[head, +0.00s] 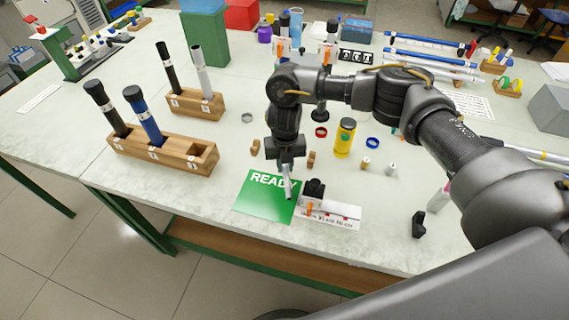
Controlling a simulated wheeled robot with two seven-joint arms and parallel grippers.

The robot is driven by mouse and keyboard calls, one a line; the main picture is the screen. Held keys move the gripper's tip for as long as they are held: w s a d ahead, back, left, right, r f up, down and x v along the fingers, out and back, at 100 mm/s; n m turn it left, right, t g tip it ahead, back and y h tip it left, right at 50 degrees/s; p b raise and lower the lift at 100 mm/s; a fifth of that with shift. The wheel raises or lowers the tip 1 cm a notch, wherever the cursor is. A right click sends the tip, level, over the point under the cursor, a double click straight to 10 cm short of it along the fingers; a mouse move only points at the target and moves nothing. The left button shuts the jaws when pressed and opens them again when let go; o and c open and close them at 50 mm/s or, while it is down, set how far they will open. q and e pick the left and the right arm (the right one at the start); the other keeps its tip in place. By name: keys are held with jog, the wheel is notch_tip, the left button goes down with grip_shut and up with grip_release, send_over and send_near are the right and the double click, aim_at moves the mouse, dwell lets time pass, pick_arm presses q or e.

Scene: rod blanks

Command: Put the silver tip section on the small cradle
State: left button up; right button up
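My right gripper (287,167) reaches down over the middle of the table, just beyond the green READY mat (256,205). It appears shut on a slim silver piece, the silver tip section (289,187), which points down and toward me over the mat. Whether its lower end touches the mat is hard to tell. Two small wooden blocks, which look like the small cradle, stand either side of the gripper: one on the left (255,147), one on the right (311,160). Nothing lies across them. My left gripper is not in view.
A wooden rack (200,158) holding dark and blue rods stands left, with a smaller rack (212,104) behind it. A black-topped fixture (314,192) on a marked white strip sits right of the mat. A yellow bottle (344,138) and small rings stand beyond. The front-left tabletop is clear.

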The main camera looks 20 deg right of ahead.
jog(key=o, duration=0.3)
jog(key=shift+o, duration=0.2)
jog(key=shift+r, duration=0.1)
jog(key=shift+r+p, duration=0.35)
jog(key=shift+r, duration=0.05)
notch_tip(320, 180, up, 12)
jog(key=shift+r, duration=0.1)
